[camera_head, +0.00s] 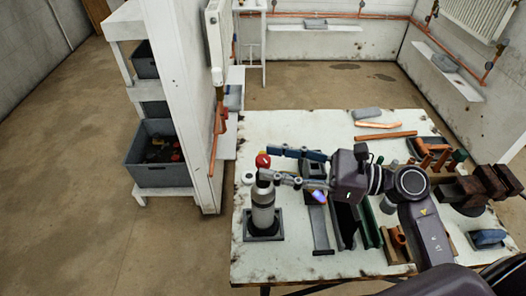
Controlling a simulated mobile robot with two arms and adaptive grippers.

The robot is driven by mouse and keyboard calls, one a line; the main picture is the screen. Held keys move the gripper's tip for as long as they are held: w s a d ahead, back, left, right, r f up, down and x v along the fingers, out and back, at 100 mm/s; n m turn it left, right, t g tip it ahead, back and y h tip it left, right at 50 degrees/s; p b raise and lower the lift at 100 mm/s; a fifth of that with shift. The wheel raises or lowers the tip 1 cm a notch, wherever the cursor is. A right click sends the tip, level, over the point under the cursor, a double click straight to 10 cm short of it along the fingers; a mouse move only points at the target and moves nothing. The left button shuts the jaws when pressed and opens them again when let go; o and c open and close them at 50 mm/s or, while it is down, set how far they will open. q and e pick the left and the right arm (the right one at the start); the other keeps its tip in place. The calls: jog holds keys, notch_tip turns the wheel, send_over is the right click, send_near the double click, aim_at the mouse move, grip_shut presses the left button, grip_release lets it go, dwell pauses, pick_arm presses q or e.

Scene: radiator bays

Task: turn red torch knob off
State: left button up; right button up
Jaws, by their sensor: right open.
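The torch (263,210) is a grey-white cylinder standing upright in a dark square base at the left front of the table. Its red knob (262,160) shows at the top, beside the upper fingertip. My right gripper (267,165) reaches in from the right, with its two fingers pointing left. It is open, one finger at the far side of the torch's top and one at the near side. The red knob lies near the fingertips; I cannot tell whether they touch. The lower finger covers part of the torch's top. My left gripper is not in view.
The worn white table (290,130) holds dark trays, copper pipes (385,135) and clamps (465,190) right of the torch. A white wall panel (190,90) stands at the table's left. A shelf with a grey crate (160,172) is beyond it. The floor at left is clear.

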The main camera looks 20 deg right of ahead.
aim_at(263, 158)
jog(key=shift+w+a+p, duration=0.35)
jog(key=shift+w+a, duration=0.5)
jog(key=shift+w, duration=0.05)
jog(key=shift+w+a, duration=0.15)
jog(key=shift+a, duration=0.05)
jog(key=shift+a+f, duration=0.1)
jog(key=shift+a, duration=0.05)
jog(key=c, duration=0.9)
jog(key=shift+c, duration=1.1)
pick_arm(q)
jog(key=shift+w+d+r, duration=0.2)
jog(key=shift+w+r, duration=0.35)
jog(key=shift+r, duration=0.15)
pick_arm(e)
grip_shut()
